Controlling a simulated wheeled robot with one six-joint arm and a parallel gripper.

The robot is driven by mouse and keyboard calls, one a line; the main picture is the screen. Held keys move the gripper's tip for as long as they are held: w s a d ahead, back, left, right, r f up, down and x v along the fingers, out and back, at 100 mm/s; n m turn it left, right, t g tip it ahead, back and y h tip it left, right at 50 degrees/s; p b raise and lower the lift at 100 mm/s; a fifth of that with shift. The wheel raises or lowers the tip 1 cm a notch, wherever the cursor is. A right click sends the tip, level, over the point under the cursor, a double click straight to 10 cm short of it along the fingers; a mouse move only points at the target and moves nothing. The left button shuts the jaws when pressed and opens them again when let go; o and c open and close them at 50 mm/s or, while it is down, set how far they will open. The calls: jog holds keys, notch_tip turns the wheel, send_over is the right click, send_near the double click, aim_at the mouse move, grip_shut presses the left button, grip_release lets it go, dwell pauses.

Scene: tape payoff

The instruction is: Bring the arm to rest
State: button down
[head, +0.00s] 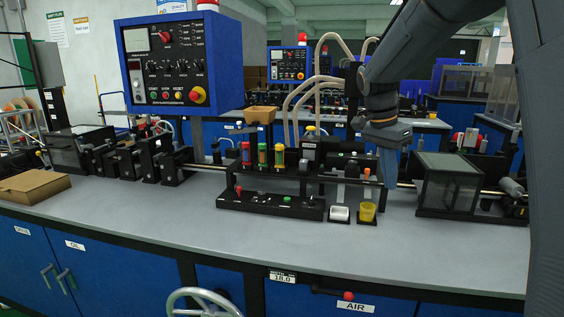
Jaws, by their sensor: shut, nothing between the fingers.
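My arm (415,50) comes down from the upper right of the head view. My gripper (388,178) hangs pointing down over the back part of the bench, to the left of the clear-sided box. Its fingers look shut with nothing between them. Whether the fingertips touch anything behind them is hard to tell. The yellow cup (367,212) and the white cup (340,213) stand on small dark bases in front and to the left of my gripper.
The grey bench top (420,240) is clear along the front. A clear-sided box (447,187) stands right of my gripper. A black rack (265,203) with coloured bottles stands left. A blue control box (180,65) rises behind it. A cardboard box (35,186) lies far left.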

jog(key=s+a+f+n+y, duration=0.1)
jog(key=s+f+n, duration=0.3)
jog(key=s, duration=0.5)
jog(key=s+a+f+n+y, duration=0.1)
jog(key=s+a+f+n, duration=0.3)
jog(key=s+f, duration=0.3)
jog(key=s+a+f+n, duration=0.3)
jog(key=s+f+n, duration=0.2)
jog(key=s, duration=0.5)
jog(key=shift+s+a+f+y, duration=0.2)
jog(key=shift+s+f+y, duration=0.1)
jog(key=shift+f+y, duration=0.1)
jog(key=c, duration=2.5)
grip_release()
